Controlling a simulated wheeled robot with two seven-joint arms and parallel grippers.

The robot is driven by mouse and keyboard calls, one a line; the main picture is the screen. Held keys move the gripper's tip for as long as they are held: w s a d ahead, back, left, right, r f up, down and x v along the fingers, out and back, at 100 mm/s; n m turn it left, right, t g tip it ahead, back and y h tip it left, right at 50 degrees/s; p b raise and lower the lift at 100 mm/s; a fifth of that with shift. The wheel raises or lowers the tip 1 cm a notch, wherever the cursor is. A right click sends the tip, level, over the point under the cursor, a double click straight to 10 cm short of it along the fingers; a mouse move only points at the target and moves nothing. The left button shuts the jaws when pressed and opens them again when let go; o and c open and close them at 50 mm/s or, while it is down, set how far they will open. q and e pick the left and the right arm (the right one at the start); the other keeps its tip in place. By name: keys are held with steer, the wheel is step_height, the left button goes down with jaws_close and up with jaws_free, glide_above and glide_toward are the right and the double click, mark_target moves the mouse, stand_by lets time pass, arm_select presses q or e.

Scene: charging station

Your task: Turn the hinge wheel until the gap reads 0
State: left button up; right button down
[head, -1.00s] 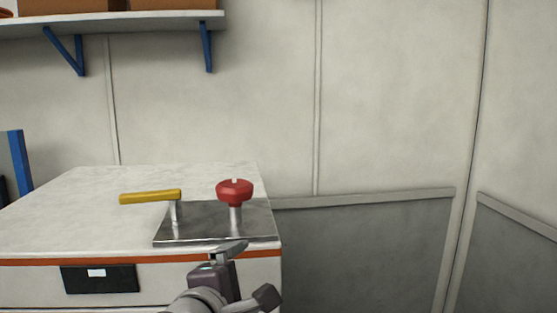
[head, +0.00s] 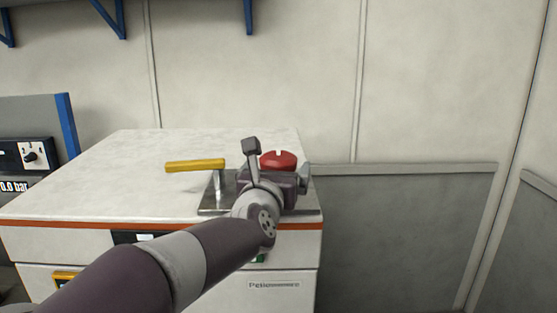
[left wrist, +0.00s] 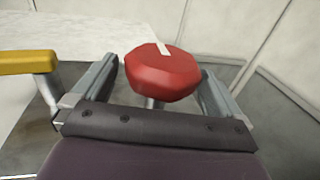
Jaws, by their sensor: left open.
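A red wheel (head: 278,160) with a white mark on top stands on a metal post on a metal plate (head: 213,204) at the right end of the cabinet. My left gripper (head: 280,165) is open at the wheel and hides its post and lower part in the head view. No gap reading is legible. My right gripper is out of view.
The white cabinet top (head: 120,175) is clear to the left of the lever. A grey panel (head: 28,155) with a knob and a display ending in "bar" stands at the far left. The wall (head: 250,85) rises behind the cabinet.

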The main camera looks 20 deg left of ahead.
arm_select(q)
steer(key=shift+w, duration=0.3)
steer(key=shift+w, duration=0.1)
steer(key=c, duration=1)
steer(key=shift+o, duration=0.2)
